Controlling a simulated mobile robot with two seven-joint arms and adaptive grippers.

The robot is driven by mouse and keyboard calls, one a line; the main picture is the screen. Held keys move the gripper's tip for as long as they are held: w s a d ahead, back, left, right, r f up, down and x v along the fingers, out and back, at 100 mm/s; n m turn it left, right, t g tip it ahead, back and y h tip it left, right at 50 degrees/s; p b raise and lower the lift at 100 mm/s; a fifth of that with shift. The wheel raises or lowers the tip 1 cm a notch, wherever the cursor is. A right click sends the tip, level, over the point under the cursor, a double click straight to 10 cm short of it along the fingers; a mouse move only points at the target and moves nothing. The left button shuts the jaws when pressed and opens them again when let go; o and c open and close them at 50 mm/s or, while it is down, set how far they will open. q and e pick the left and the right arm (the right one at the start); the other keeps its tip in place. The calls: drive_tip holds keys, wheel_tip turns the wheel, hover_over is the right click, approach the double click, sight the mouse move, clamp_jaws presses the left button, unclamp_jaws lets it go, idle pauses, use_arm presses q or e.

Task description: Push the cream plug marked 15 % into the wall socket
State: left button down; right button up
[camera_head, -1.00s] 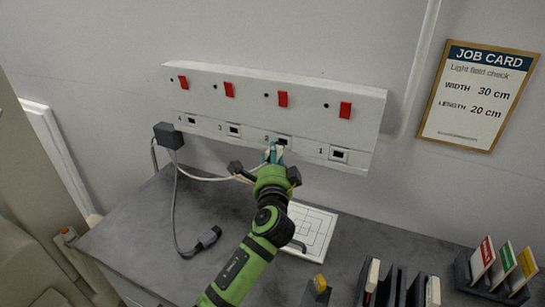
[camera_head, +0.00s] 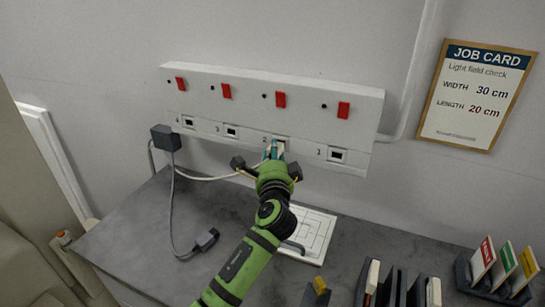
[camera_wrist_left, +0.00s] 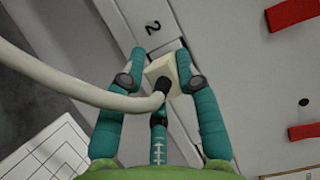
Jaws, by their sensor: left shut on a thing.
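The cream plug (camera_wrist_left: 162,74), with a pale cable and dark strain relief, is between the teal fingers of my left gripper (camera_wrist_left: 157,88). My left gripper (camera_head: 274,150) is shut on the plug at the socket marked 2 of the white wall socket strip (camera_head: 308,112). The wrist view shows the plug beside the 2 label, at the strip's face. Its pins and the socket opening are hidden, so I cannot tell how far in it is. No 15 % mark is readable. My right gripper is not in view.
Sockets 1, 3 and 4 look empty beneath red switches. A grey adapter (camera_head: 166,138) and a corded grey connector (camera_head: 206,239) are at left. A white grid plate (camera_head: 319,226) lies on the grey counter (camera_head: 140,222). Holders and coloured cards (camera_head: 500,268) stand at front right.

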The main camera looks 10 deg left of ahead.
use_arm(q)
drive_tip(key=shift+w+d, duration=0.1)
drive_tip(key=shift+w, duration=0.4)
drive_tip(key=c, duration=0.8)
unclamp_jaws()
drive_tip(key=shift+s, duration=0.1)
